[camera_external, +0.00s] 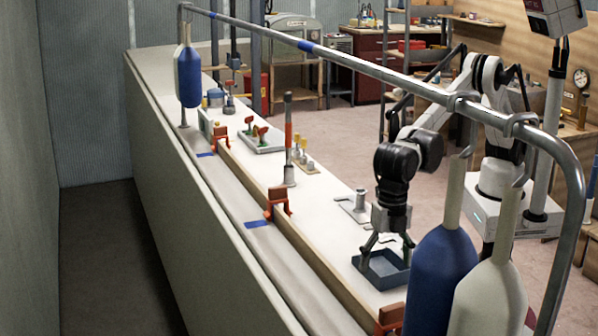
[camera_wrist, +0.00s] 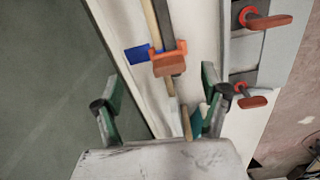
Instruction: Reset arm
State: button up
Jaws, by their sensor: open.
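My gripper (camera_external: 385,248) is over the blue open tray (camera_external: 368,280) near the front of the long white bench in the external view. Its two fingers are spread, with the tips close to the tray; whether they touch it I cannot tell. In the wrist view the gripper's (camera_wrist: 160,92) green-and-black fingers stand wide apart at left and right. Nothing is seen gripped between them. Beyond the fingers, an orange clamp (camera_wrist: 170,62) sits on a wooden strip (camera_wrist: 157,25) beside blue tape (camera_wrist: 138,54). My arm is bent down from the right side.
A metal rail (camera_external: 340,58) runs above the bench, with a blue-and-white fender (camera_external: 440,275) and a white fender (camera_external: 490,300) hanging near the arm. Orange clamps (camera_external: 277,204) line the bench edge. A tall red-handled tool (camera_external: 288,135) stands farther back. Red handles (camera_wrist: 265,20) show at right.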

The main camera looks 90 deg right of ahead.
jog(key=d+r+m+t, duration=0.1)
jog(key=d+r+m, duration=0.3)
jog(key=d, duration=0.8)
jog(key=d+r+m+t+y, duration=0.1)
jog(key=d+r+m, duration=0.1)
jog(key=d+r, duration=0.65)
jog(key=d+r+m+t, duration=0.1)
jog(key=d+r+m, duration=0.2)
jog(key=d, duration=1.1)
jog(key=s+d+f+m+t, duration=0.2)
jog(key=s+d+m, duration=0.4)
jog(key=s+d, duration=0.5)
jog(key=s+d+f+m+t+h, duration=0.1)
jog(key=s+d+f+m, duration=0.4)
jog(key=s+d, duration=0.6)
jog(key=shift+s+d+m+t, duration=0.3)
jog(key=shift+d+m+t, duration=0.1)
jog(key=shift+d, duration=2.3)
